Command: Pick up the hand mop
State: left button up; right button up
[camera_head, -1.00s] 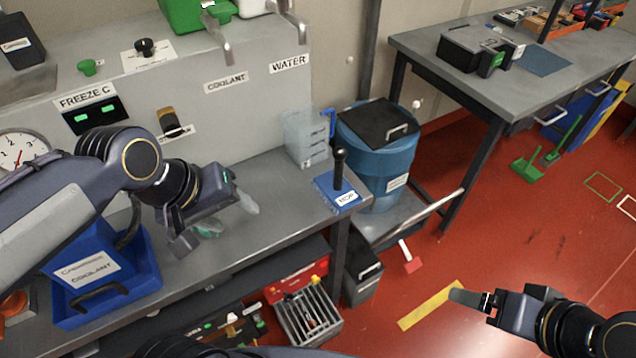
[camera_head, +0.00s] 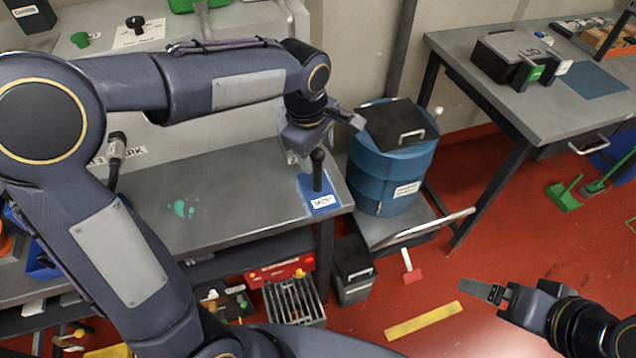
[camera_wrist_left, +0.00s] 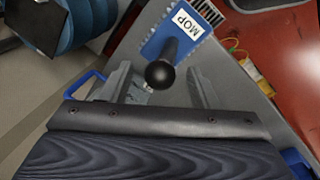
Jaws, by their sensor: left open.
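The hand mop (camera_head: 318,170) stands upright near the right end of the grey bench, with a black knobbed handle and a blue base labelled MOP. In the left wrist view the hand mop (camera_wrist_left: 162,70) shows its round knob between the two fingers, with its blue base beyond. My left gripper (camera_head: 322,130) is at the top of the handle, just above and behind it. In the left wrist view the left gripper (camera_wrist_left: 160,88) is open, with a finger on each side of the handle. My right gripper (camera_head: 492,293) is over the red floor at the lower right, away from the mop; its jaw gap is unclear.
The grey bench (camera_head: 235,205) is mostly clear, with a green smear (camera_head: 180,209) on it. A blue drum (camera_head: 390,175) stands right of the bench. A pale translucent holder beside the mop is partly hidden by my left gripper.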

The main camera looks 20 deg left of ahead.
pick_arm(q)
jog(key=shift+w+f, duration=0.15)
jog(key=shift+f, duration=0.65)
jog(key=shift+c, duration=0.3)
grip_shut()
jog(key=shift+r, duration=0.15)
